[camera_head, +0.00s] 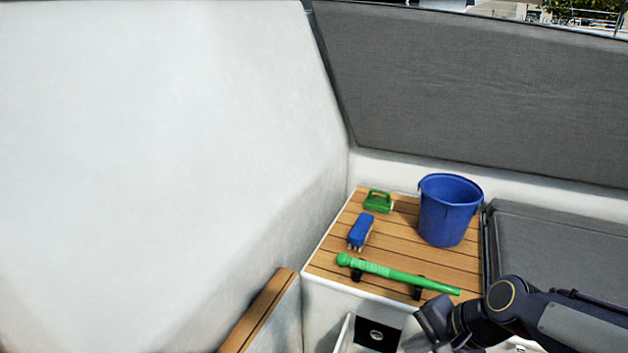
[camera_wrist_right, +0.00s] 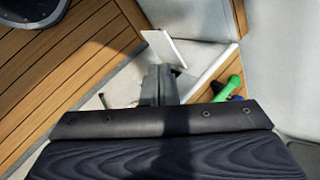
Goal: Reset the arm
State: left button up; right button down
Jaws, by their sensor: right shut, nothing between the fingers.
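My right arm comes in from the lower right of the head view, and its gripper (camera_head: 428,325) is in front of the slatted wooden seat, low near its front edge. In the right wrist view the fingers of this gripper (camera_wrist_right: 158,85) are together with nothing between them. My left gripper is in neither view.
On the wooden seat (camera_head: 405,257) are a blue bucket (camera_head: 447,212), a green item (camera_head: 378,201), a blue brush (camera_head: 360,231) and a green handle (camera_head: 395,273) on dark supports. Below, a white panel (camera_head: 345,332) stands beside a dark opening (camera_head: 376,335). A white wall (camera_head: 150,150) fills the left.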

jog(key=s+d+r+n+t+h, duration=0.25)
jog(key=s+n, duration=0.55)
jog(key=s, duration=0.6)
notch_tip(320, 180, up, 23)
jog(key=p, duration=2.3)
jog(key=shift+d+r+y, duration=0.15)
jog(key=shift+y, duration=0.3)
jog(key=shift+g, duration=0.25)
